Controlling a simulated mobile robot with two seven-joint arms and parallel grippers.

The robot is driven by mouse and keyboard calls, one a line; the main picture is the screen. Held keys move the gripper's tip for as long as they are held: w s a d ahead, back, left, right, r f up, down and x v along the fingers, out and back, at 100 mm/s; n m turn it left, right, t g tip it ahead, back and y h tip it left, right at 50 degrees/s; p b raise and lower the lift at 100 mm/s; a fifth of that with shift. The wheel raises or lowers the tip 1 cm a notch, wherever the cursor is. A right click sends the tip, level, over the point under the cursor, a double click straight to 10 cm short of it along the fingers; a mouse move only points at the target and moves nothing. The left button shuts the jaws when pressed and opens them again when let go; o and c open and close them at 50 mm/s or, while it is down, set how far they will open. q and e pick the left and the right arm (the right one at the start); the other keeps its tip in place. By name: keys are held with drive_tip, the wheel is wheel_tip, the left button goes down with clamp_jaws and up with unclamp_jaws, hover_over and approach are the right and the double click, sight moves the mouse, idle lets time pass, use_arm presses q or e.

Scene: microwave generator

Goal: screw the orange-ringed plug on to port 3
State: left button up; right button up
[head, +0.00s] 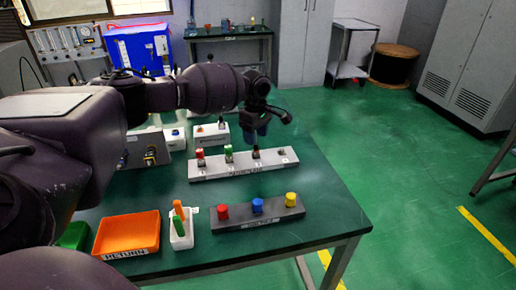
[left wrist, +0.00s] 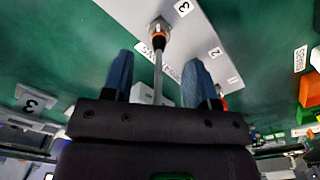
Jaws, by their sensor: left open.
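The orange-ringed plug (left wrist: 158,38) shows in the left wrist view at the metal fitting beside the label 3 on the light grey port strip. Whether it is fully seated I cannot tell. Its thin grey cable (left wrist: 158,78) runs back between the fingers of my left gripper (left wrist: 158,76). The two blue fingers are apart, one on each side of the cable, and not closed on the plug. In the head view the port strip (head: 240,166) lies on the green table, and my left gripper (head: 265,128) hangs above its third position. The plug's ring cannot be made out there. My right gripper is not in view.
A dark strip (head: 240,222) with red, blue and yellow caps lies nearer the front. Left of it stand a white holder (head: 181,238) with orange and green pieces and an orange tray (head: 127,234). White boxes (head: 212,134) stand behind the port strip. The table's right end is clear.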

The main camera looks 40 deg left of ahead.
sight(256, 147)
use_arm(q)
wheel_tip(256, 147, down, 5)
drive_tip(key=shift+f+b, duration=0.1)
drive_tip(key=shift+b, duration=0.4)
drive_tip(key=c, duration=0.9)
